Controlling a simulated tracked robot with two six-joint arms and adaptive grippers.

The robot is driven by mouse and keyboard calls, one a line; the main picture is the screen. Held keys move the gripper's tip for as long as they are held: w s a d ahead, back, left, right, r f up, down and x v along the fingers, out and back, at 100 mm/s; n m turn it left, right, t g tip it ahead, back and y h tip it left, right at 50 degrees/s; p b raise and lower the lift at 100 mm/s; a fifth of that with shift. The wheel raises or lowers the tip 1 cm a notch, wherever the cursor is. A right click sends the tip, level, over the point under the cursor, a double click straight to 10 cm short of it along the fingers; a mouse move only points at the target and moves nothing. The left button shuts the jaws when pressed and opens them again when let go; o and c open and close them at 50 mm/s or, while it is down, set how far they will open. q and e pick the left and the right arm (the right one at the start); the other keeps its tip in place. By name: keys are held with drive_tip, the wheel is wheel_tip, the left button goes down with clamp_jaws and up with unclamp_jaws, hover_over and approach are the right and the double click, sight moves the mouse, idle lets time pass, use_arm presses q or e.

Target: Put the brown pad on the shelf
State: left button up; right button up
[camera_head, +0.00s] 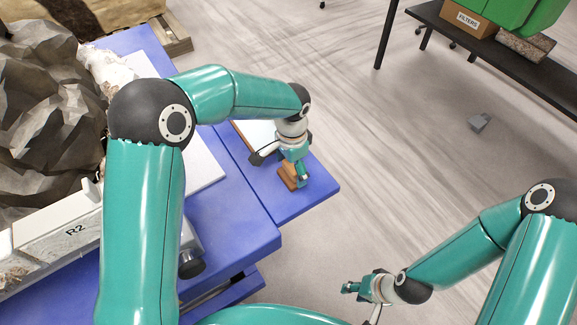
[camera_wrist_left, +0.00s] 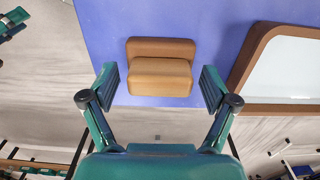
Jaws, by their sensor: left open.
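The brown pad (camera_head: 286,179), a stepped tan-brown block, rests on the blue table near its corner. In the left wrist view the pad (camera_wrist_left: 160,72) lies between and just beyond the fingertips. My left gripper (camera_head: 301,172) is open over the pad, with a finger on each side (camera_wrist_left: 158,84) and visible space between each finger and the pad. My right gripper (camera_head: 352,288) is over the floor at lower right, apart from the pad; its finger opening is unclear. A black shelf-like bench (camera_head: 555,88) stands at the upper right.
A framed white board (camera_wrist_left: 290,70) lies beside the pad. The black bench holds a FILTERS box (camera_head: 466,20) and a green container (camera_head: 515,12). A large dark rock (camera_head: 45,110) and blue table (camera_head: 232,215) fill the left. Open floor (camera_head: 340,110) separates table and bench.

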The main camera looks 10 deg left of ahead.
use_arm(q)
drive_tip(key=shift+r, duration=0.2)
wheel_tip(320, 180, up, 12)
drive_tip(key=shift+p, duration=0.35)
drive_tip(key=shift+f, duration=0.1)
